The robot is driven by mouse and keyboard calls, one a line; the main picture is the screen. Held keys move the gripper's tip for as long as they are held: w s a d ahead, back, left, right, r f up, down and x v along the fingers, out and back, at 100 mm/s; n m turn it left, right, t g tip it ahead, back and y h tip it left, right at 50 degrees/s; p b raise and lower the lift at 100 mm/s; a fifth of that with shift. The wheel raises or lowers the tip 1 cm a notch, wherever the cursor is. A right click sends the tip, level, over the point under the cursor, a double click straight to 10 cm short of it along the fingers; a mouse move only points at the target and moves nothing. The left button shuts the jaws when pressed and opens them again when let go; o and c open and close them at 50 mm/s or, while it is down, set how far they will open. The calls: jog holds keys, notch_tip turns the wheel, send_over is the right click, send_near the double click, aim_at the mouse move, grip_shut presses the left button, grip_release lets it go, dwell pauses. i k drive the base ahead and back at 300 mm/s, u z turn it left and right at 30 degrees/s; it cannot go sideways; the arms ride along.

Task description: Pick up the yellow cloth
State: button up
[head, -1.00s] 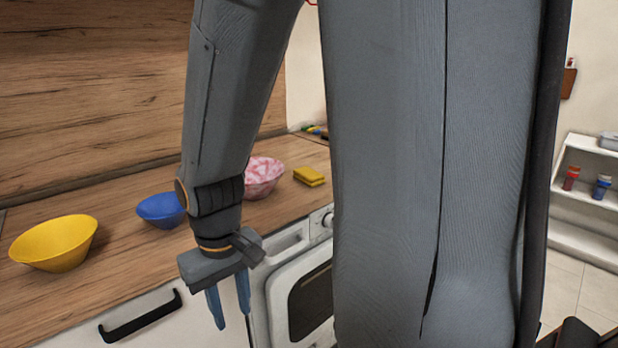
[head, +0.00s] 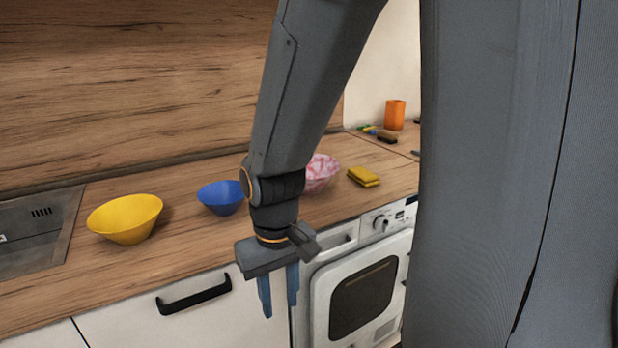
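The yellow cloth (head: 364,177) lies folded on the wooden counter, right of the pink and white bowl. My gripper (head: 279,303) hangs in front of the counter's front edge, fingers pointing down. Its two blue fingers stand apart with nothing visible between them. It is left of the cloth, lower in the picture, and not touching it.
A yellow bowl (head: 125,218), a blue bowl (head: 221,197) and a pink and white bowl (head: 321,172) stand along the counter (head: 200,236). An orange cup (head: 395,114) stands at the far corner. A white oven-like appliance (head: 364,297) and a black handle (head: 194,293) are below.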

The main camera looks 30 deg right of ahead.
aim_at(363, 176)
jog(key=u, duration=2)
jog(key=k, duration=1.05)
jog(key=z, duration=2.1)
jog(key=i, duration=0.35)
jog(key=u, duration=0.05)
